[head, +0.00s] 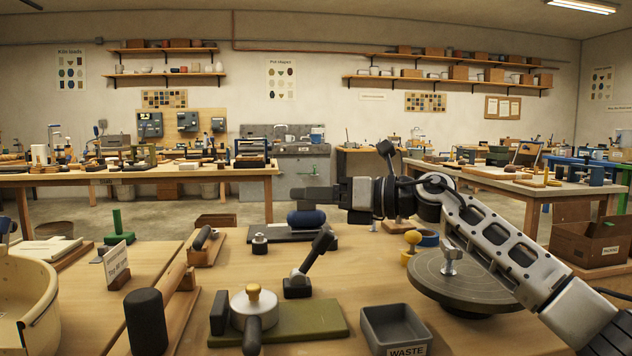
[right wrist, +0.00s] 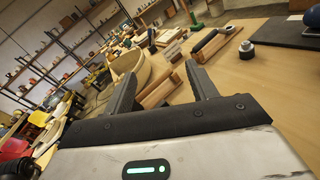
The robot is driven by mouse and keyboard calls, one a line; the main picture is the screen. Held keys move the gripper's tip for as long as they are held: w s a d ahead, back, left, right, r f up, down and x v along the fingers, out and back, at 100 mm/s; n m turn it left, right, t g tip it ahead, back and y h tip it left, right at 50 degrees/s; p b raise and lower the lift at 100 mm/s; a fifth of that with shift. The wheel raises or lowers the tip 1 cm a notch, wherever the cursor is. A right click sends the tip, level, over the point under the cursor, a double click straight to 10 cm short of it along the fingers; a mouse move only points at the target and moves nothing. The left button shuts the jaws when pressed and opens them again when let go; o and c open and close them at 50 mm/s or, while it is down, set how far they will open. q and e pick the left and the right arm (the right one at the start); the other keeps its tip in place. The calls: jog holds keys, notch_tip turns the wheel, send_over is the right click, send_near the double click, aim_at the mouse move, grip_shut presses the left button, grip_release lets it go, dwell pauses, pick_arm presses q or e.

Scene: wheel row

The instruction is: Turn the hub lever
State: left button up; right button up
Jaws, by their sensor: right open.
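A pale round hub (head: 253,307) with a yellow knob on top sits on a green plate (head: 310,322) at the front of the bench in the head view. A black lever handle (head: 252,338) points from it toward me. A separate black lever (head: 318,250) leans up to the right from a small black base behind the hub. My right gripper (head: 313,196) points left, high over the far part of the bench, apart from both levers. Its two fingers are spread and empty in the right wrist view (right wrist: 160,76). My left gripper is not in view.
A round grey turntable (head: 470,287) and a grey waste tray (head: 394,326) stand at right. A black upright cylinder (head: 147,322) and a cream bowl (head: 28,300) stand at left.

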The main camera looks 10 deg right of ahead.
jog(key=s+r, duration=0.3)
jog(key=s, duration=0.4)
jog(key=shift+a+p, duration=0.35)
jog(key=shift+p, duration=0.05)
jog(key=shift+c, duration=0.3)
